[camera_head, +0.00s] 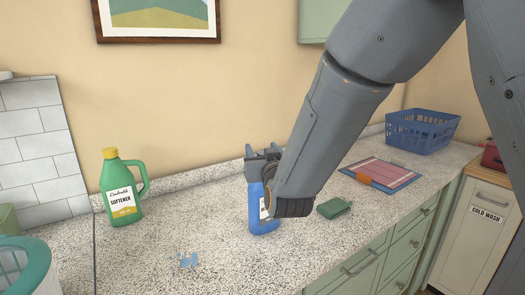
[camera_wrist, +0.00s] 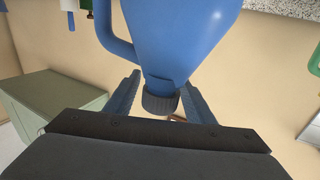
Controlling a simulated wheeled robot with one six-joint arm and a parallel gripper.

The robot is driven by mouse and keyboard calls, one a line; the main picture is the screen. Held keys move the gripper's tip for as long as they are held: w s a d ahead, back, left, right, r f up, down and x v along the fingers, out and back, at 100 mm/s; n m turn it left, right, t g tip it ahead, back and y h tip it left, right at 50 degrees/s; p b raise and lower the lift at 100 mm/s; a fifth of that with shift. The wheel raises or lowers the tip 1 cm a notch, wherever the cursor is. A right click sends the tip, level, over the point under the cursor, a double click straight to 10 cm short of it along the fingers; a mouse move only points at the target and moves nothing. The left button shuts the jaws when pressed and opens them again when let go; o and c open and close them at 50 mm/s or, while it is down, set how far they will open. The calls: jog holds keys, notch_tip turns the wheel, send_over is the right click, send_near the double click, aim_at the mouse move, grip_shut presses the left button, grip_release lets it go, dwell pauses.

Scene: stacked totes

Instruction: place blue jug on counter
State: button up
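The blue jug (camera_head: 259,205) stands upright at the middle of the speckled counter (camera_head: 215,225), partly hidden by my arm. I cannot tell whether its base touches the counter. My gripper (camera_head: 262,158) is at the jug's top. In the wrist view the blue jug (camera_wrist: 180,35) fills the upper middle, with its handle at left and dark cap toward me. My gripper's fingers (camera_wrist: 160,85) lie on both sides of its neck and appear closed on it.
A green softener jug (camera_head: 122,190) stands at left. A light blue patch (camera_head: 188,260) lies in front. The counter between the softener and blue jug is clear.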

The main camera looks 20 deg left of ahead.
jog(key=b+v, duration=0.2)
jog(key=v, duration=1)
jog(key=d+f+g+h, duration=0.1)
jog(key=d+f+g, duration=0.1)
jog(key=d+f, duration=0.3)
jog(key=d+f+m+g+h, duration=0.1)
jog(key=d+f+g+h, duration=0.1)
jog(key=d+f, duration=0.3)
jog(key=d+f+m+g+h, duration=0.1)
jog(key=d+f+g+h, duration=0.1)
jog(key=d+f, duration=0.2)
jog(key=shift+w+d+f+g, duration=0.15)
jog(key=shift+d+f+g, duration=0.05)
jog(key=shift+d, duration=0.55)
jog(key=shift+w+d+f+g, duration=0.2)
jog(key=shift+d, duration=0.55)
jog(key=s+d+f+m+g+h, duration=0.1)
jog(key=s+d+f+g, duration=0.2)
jog(key=s+d, duration=0.5)
jog(key=s+d+f+m+g+h, duration=0.2)
jog(key=s+d+g, duration=0.3)
jog(key=s+d, duration=0.3)
jog(key=shift+d+f+g, duration=0.3)
jog(key=shift+d+f, duration=0.15)
jog(key=shift+f, duration=0.4)
jog(key=shift+a, duration=0.15)
